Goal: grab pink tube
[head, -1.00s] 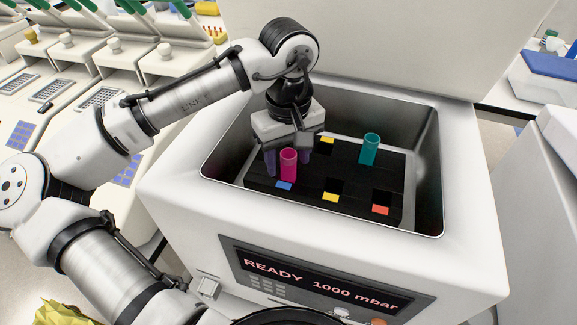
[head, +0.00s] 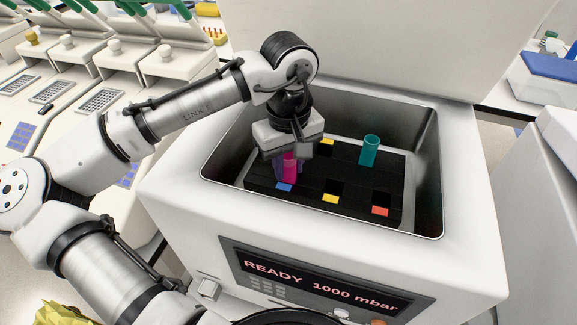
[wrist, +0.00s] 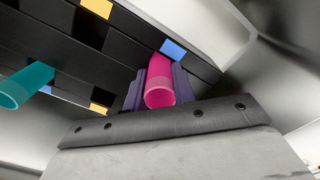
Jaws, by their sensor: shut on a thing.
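The pink tube (head: 289,168) stands upright in the black rack (head: 308,193) beside the blue label, at the rack's left part in the head view. My gripper (head: 288,170) is shut on the pink tube, with a dark purple finger on each side of it. In the wrist view the pink tube (wrist: 160,84) sits between both fingers (wrist: 158,88). The tube's lower end is hidden in the rack.
A teal tube (head: 370,150) stands in the rack to the right. The rack lies in a grey metal basin (head: 424,180) with raised walls close around my gripper. Yellow and red labels (head: 380,210) mark other slots.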

